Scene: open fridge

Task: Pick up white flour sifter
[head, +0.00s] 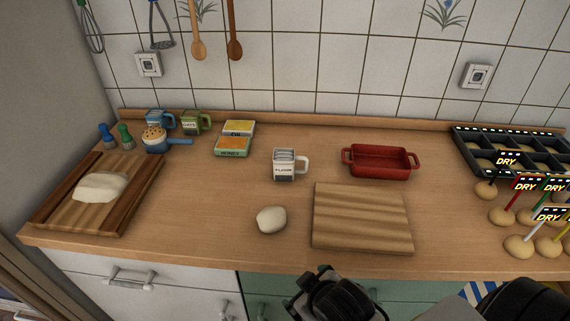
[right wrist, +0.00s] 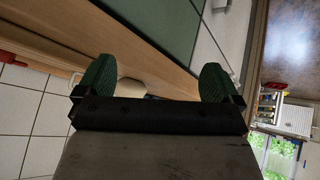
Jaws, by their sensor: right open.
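The white flour sifter (head: 284,164) stands upright near the middle of the wooden counter in the head view. It is a white cup marked FLOUR, with its handle toward the right. My right arm comes in at the bottom of the head view, its dark end near the counter's front edge, apart from the sifter. In the right wrist view my right gripper (right wrist: 157,82) is open, with two green-padded fingers and nothing held between them. A pale shape (right wrist: 132,88) shows behind the fingers; I cannot tell what it is. My left gripper is not in view.
A dough ball (head: 271,220) lies in front of the sifter. A cutting board (head: 362,218) and red baking dish (head: 379,161) are to its right. Small boxes (head: 234,147) are to its left. Cake pops (head: 518,245) crowd the right end.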

